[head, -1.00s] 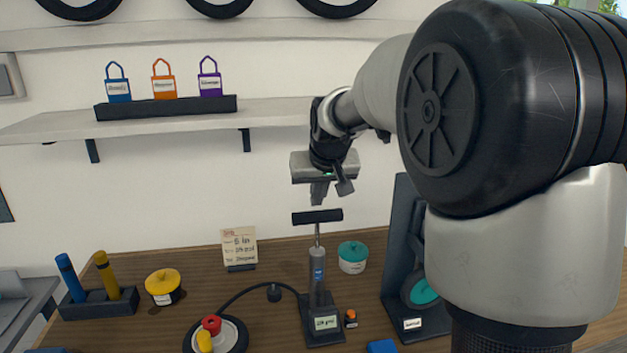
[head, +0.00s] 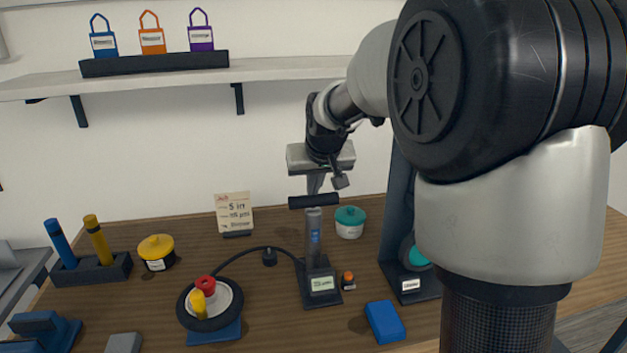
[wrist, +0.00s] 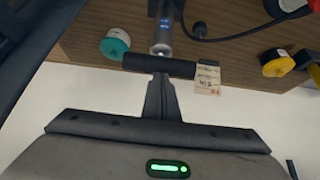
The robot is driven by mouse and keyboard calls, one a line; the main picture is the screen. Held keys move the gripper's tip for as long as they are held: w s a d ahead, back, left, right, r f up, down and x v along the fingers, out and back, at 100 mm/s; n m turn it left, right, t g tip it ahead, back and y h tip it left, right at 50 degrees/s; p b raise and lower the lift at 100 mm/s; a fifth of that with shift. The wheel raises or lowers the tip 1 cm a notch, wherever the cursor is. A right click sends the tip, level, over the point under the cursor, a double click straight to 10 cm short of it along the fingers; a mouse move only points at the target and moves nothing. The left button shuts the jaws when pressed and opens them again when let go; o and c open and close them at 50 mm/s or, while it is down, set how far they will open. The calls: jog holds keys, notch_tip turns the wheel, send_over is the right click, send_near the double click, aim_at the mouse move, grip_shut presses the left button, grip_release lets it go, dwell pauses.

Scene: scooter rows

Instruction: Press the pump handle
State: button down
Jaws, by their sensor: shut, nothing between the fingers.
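The pump is a grey cylinder (head: 314,240) on a dark base (head: 319,283) on the wooden bench. Its black T-shaped handle (head: 313,201) is down close to the top of the cylinder, with almost no rod showing. My gripper (head: 315,188) is shut and empty, its fingertips right above the middle of the handle and seemingly touching it. In the wrist view the shut fingers (wrist: 161,82) meet the black handle bar (wrist: 159,66). A hose runs from the pump to a small wheel (head: 209,303) with a red and a yellow cap.
A teal-lidded jar (head: 349,222) stands right behind the pump, and a small orange-capped bottle (head: 348,281) beside its base. A blue block (head: 385,321) lies in front. A card (head: 234,212) and a yellow-lidded jar (head: 156,252) stand to the left. A dark upright stand (head: 402,220) is to the right.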

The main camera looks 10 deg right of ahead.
aim_at(313, 199)
jog(key=shift+s+f, duration=0.15)
jog(key=shift+f, duration=0.5)
jog(key=r+p, duration=0.1)
jog(key=r, duration=0.1)
jog(key=r+p, duration=0.2)
jog(key=r, duration=0.1)
jog(key=shift+w+r+p, duration=0.3)
jog(key=shift+w, duration=0.05)
jog(key=v, duration=0.9)
dwell(0.6)
jog(key=shift+s, duration=0.1)
